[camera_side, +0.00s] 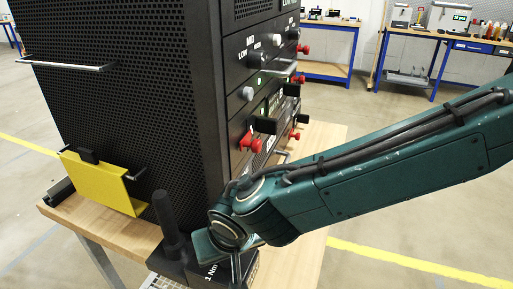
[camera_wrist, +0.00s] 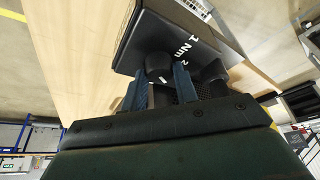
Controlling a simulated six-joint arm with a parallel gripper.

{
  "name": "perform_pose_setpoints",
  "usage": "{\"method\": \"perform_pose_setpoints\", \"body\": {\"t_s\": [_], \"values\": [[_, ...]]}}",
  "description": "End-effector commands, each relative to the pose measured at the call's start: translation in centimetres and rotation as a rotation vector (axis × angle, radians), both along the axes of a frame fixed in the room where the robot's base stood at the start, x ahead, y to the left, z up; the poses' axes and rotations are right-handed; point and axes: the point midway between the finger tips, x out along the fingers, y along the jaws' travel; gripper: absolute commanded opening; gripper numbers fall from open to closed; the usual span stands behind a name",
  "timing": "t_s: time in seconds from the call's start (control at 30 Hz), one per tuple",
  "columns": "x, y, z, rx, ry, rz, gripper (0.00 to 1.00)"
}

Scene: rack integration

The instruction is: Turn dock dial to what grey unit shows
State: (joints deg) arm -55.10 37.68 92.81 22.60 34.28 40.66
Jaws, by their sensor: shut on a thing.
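The dock (camera_side: 172,266) is a dark box on the bench at the foot of the rack, marked "1 Nm"; its top with "1 Nm" and a "2" also shows in the wrist view (camera_wrist: 150,38). A dark upright handle (camera_side: 168,212) stands in it. My gripper (camera_side: 236,268) points down over the dock, right of the handle. In the wrist view its teal fingers (camera_wrist: 163,82) are shut on a dark round knob (camera_wrist: 158,65), which looks like the dial. The dial's pointer is hidden. I cannot tell which rack unit is the grey one, and no reading is legible.
The black rack (camera_side: 130,100) stands close behind the dock, with red knobs (camera_side: 249,140), a LOW/MID selector (camera_side: 252,56) and handles facing right. Bare wooden bench (camera_side: 312,150) lies right of the rack.

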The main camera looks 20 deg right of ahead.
Motion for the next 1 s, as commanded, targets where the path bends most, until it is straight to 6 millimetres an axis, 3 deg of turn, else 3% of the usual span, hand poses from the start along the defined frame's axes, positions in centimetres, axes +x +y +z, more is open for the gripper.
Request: {"method": "perform_pose_setpoints", "body": {"t_s": [0.5, 1.0], "values": [[0.10, 0.30, 0.00, 0.001, 0.000, -0.422, 0.07], [0.14, 0.30, 0.02, 0.001, -0.001, -0.527, 0.07]]}}
